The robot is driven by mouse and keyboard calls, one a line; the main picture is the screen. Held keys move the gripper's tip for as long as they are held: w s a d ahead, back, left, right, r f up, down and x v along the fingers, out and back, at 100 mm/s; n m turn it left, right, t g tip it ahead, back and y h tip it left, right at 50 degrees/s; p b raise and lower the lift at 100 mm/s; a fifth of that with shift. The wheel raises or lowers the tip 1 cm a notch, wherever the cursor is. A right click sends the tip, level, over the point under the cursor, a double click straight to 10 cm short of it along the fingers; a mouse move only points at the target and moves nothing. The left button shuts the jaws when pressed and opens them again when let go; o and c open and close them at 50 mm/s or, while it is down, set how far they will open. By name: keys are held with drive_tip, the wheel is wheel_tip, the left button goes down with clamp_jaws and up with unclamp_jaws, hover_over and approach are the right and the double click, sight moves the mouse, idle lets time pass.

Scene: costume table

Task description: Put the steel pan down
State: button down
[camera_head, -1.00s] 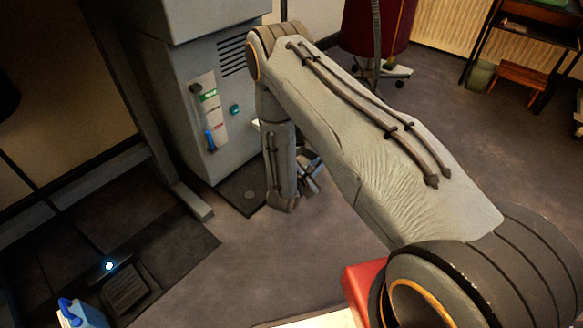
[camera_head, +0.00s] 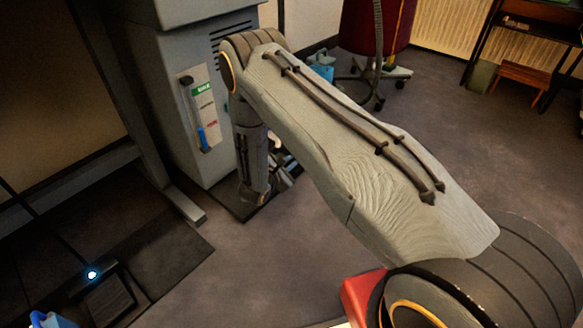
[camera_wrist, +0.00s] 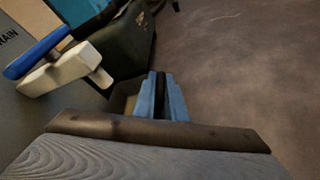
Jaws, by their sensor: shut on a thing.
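My gripper (camera_wrist: 161,95) shows in the wrist view as two blue-grey fingers close together around a narrow dark strip. I take this strip to be part of the steel pan; the rest of the pan cannot be made out. In the head view my gripper (camera_head: 284,178) is low at the foot of the grey cabinet, partly hidden by my arm. Whether the pan touches anything below cannot be told.
The grey cabinet (camera_head: 168,110) stands left of my arm, with a blue-handled valve (camera_wrist: 40,52) close to my gripper. A dark green box (camera_wrist: 122,45) is just beyond the fingers. Open grey floor (camera_wrist: 235,80) lies to the right. A dark red chair (camera_head: 372,25) stands behind.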

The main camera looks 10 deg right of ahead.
drive_tip(key=shift+w+a+f+b, duration=0.1)
drive_tip(key=shift+f+b, duration=0.3)
drive_tip(key=shift+f, duration=0.2)
drive_tip(key=shift+w+a+f+b, duration=0.1)
drive_tip(key=shift+f+b, duration=0.3)
drive_tip(key=shift+f, duration=0.15)
drive_tip(key=shift+d, duration=0.1)
drive_tip(key=c, duration=1.8)
unclamp_jaws()
drive_tip(key=shift+f, duration=0.1)
